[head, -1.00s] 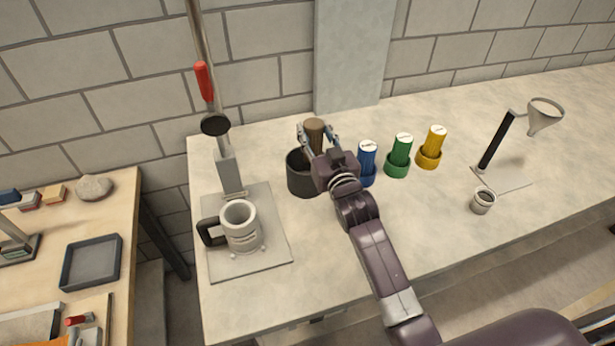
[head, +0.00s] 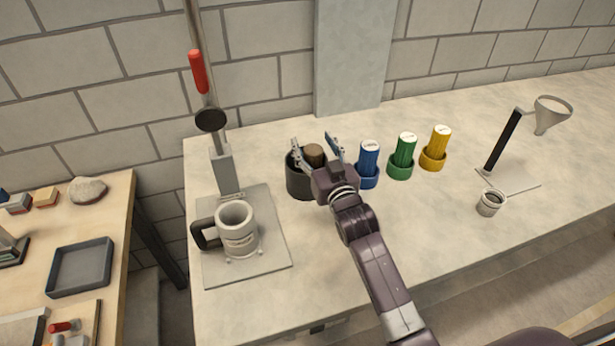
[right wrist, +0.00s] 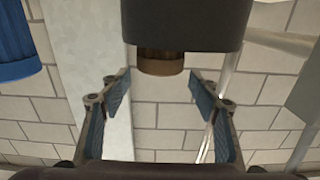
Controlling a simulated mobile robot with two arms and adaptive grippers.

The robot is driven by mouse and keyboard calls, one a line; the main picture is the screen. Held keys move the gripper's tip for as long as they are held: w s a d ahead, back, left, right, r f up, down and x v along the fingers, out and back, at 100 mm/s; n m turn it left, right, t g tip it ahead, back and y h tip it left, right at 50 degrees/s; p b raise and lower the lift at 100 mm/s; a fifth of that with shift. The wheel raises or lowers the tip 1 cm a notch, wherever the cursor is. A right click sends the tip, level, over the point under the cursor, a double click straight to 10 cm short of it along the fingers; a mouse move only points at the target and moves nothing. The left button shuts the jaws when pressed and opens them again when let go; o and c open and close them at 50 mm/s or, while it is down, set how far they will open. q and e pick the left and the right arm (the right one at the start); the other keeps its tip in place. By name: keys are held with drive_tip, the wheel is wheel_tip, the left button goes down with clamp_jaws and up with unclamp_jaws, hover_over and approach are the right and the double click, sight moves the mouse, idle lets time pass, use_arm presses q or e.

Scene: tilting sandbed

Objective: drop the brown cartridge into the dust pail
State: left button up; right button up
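The dust pail (head: 299,184) is a dark round container on the bench. The brown cartridge (head: 313,153) is in the pail, its top showing above the rim; its lower part is hidden. My right gripper (head: 315,142) is open, its fingers spread apart on either side of the cartridge top. In the right wrist view, which looks upside down, the open fingers (right wrist: 160,84) hold nothing. There the brown cartridge (right wrist: 160,63) sticks out of the dark pail (right wrist: 186,24). My left gripper is not in view.
Blue (head: 368,160), green (head: 404,152) and yellow (head: 437,145) cartridges stand in matching holders to the right. A grey mug-like vessel (head: 237,232) sits on a plate at left. A funnel stand (head: 505,140) and small cup (head: 490,203) are at right. The front middle bench is clear.

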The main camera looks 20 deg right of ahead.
drive_tip(key=shift+f, duration=0.1)
drive_tip(key=shift+s, duration=0.2)
drive_tip(key=s, duration=1.1)
drive_tip(key=shift+s+d, duration=0.2)
drive_tip(key=shift+s, duration=0.1)
